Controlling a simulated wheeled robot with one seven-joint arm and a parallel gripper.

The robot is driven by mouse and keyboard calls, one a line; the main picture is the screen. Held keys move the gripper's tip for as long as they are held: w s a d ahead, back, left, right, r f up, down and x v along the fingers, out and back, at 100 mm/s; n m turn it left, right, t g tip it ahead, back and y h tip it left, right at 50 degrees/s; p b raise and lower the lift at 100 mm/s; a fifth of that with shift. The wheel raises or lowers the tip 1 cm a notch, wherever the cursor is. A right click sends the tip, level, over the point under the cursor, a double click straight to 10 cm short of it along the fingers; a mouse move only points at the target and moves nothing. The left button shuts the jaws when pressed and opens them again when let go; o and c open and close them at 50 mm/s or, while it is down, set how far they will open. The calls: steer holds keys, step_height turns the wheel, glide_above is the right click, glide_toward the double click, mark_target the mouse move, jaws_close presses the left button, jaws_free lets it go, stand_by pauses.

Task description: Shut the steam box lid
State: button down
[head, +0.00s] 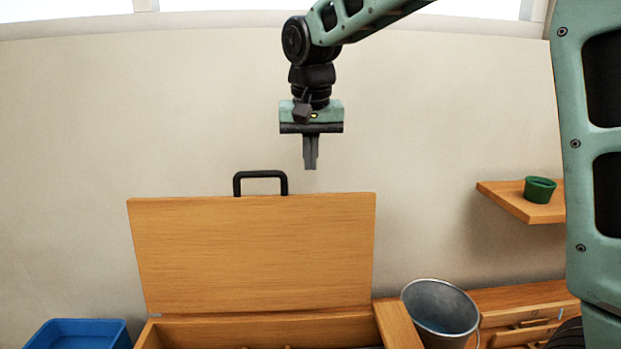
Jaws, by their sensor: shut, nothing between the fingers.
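The steam box lid (255,255) is a wooden panel that stands open and nearly upright at the back of the wooden steam box (270,331). A black handle (260,174) sits on the lid's top edge. My gripper (310,167) points down, shut and empty. In the picture it is above the lid's top edge, just right of the handle, and appears apart from both. How far it is in front of or behind the lid I cannot tell. The lower part of the box is cut off by the frame, and only a little of its inside shows.
A blue bin (77,334) stands at the lower left. A grey metal bucket (440,310) is just right of the box, by a wooden bench (525,297). A wall shelf (519,203) at the right holds a green pot (539,190). The wall area left of the lid is clear.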

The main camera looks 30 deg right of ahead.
steer(key=s+f+p, duration=0.2)
steer(key=f, duration=0.1)
steer(key=a+f+p, duration=0.1)
steer(key=shift+s+f, duration=0.3)
steer(key=shift+s, duration=0.1)
steer(key=shift+a, duration=0.1)
